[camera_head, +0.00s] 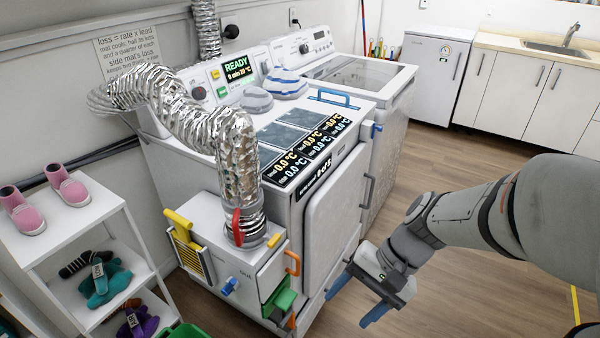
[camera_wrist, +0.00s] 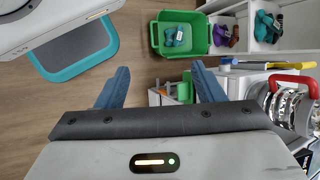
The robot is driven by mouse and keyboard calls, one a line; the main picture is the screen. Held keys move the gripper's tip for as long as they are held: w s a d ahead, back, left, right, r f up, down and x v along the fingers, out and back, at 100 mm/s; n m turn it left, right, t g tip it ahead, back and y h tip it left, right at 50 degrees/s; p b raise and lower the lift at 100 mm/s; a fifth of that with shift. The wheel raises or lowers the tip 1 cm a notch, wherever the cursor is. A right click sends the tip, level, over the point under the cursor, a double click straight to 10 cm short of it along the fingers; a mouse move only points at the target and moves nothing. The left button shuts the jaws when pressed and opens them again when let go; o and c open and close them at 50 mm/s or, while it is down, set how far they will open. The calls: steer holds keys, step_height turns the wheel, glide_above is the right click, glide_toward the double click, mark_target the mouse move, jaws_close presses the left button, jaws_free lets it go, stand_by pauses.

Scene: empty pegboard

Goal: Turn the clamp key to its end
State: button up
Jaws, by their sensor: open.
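A red lever (camera_head: 237,225), which looks like the clamp key, stands upright at the lower end of the silver foil duct (camera_head: 238,165), by the white box (camera_head: 205,235). A red handle-like part (camera_wrist: 300,82) also shows at the right edge of the wrist view, beside the foil duct (camera_wrist: 288,108). My gripper (camera_head: 357,300) is open and empty, with blue fingers. It is apart from the lever, to its lower right in the head view and in front of the machine. The fingers (camera_wrist: 162,88) are spread wide in the wrist view with nothing between them.
A green crate (camera_wrist: 155,35) sits on the floor. A white shelf (camera_head: 85,205) with shoes stands left.

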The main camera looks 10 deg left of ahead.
mark_target(277, 241)
steer(key=w+a+f+m+y+p, duration=0.1)
steer(key=w+a+m+y, duration=0.25)
steer(key=a, duration=0.25)
steer(key=w+a+m+y, duration=0.2)
steer(key=a+m+y, duration=0.2)
steer(key=a+y, duration=0.1)
steer(key=w+a+f+m+t+y+p, duration=0.2)
steer(key=w+f+m+t, duration=0.6)
steer(key=w+m+t, duration=0.3)
steer(key=shift+g, duration=0.6)
steer(key=x, duration=0.7)
steer(key=shift+w+a+f+p, duration=0.2)
steer(key=shift+w+a+p, duration=0.1)
steer(key=shift+w, duration=0.25)
steer(key=shift+c, duration=0.3)
steer(key=c, duration=0.9)
